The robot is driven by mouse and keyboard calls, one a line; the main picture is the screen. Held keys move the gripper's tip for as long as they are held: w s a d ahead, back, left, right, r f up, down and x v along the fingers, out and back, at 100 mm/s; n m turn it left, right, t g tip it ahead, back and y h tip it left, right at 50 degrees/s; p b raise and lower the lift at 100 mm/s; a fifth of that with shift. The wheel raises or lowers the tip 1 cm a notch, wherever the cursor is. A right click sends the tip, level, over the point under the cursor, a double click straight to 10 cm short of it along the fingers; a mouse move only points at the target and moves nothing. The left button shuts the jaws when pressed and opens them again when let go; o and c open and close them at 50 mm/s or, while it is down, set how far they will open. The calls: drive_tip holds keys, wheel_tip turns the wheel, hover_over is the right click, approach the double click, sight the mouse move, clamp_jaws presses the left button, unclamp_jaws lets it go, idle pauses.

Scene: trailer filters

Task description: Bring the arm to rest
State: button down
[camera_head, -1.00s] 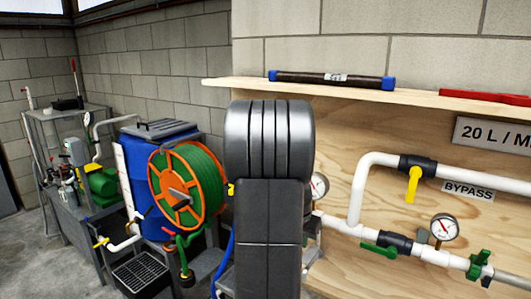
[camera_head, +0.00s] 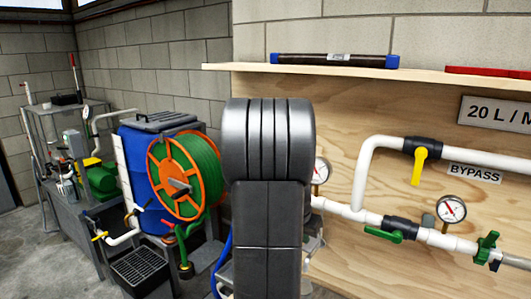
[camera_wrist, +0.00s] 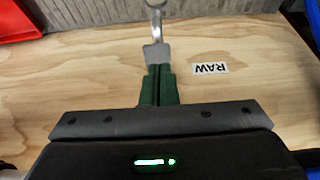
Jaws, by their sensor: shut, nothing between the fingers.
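My arm (camera_head: 267,190) stands upright in the middle of the head view, in front of the plywood panel; its dark links hide part of the pipework. My gripper (camera_wrist: 158,70) shows in the wrist view with its two dark green fingers together and nothing between them. The gripper is hidden in the head view.
White pipes with a yellow-handled valve (camera_head: 420,165) and a gauge (camera_head: 452,208) run at right. A shelf (camera_head: 430,76) above bears a dark tube with blue ends (camera_head: 335,60). An orange and green hose reel (camera_head: 180,177) and a blue barrel (camera_head: 135,165) stand left.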

drive_tip(key=shift+s+a+f+t+h+b, duration=0.15)
drive_tip(key=shift+s+f+t+h+b, duration=0.25)
drive_tip(key=shift+b, duration=2.1)
drive_tip(key=w+d+r+p+v, duration=0.1)
drive_tip(key=w+v, duration=0.1)
drive_tip(key=v, duration=0.9)
drive_tip(key=s+p+x, duration=0.1)
drive_tip(key=p+x, duration=0.2)
drive_tip(key=x, duration=0.7)
drive_tip(key=shift+a+f, duration=0.25)
drive_tip(key=shift+f, duration=0.1)
drive_tip(key=g+p, duration=0.1)
drive_tip(key=p, duration=0.3)
drive_tip(key=g+y+p, duration=0.1)
drive_tip(key=p, duration=0.2)
drive_tip(key=shift+w+d+r+y+p, duration=0.2)
drive_tip(key=shift+r+y+p, duration=0.1)
drive_tip(key=shift+p, duration=0.05)
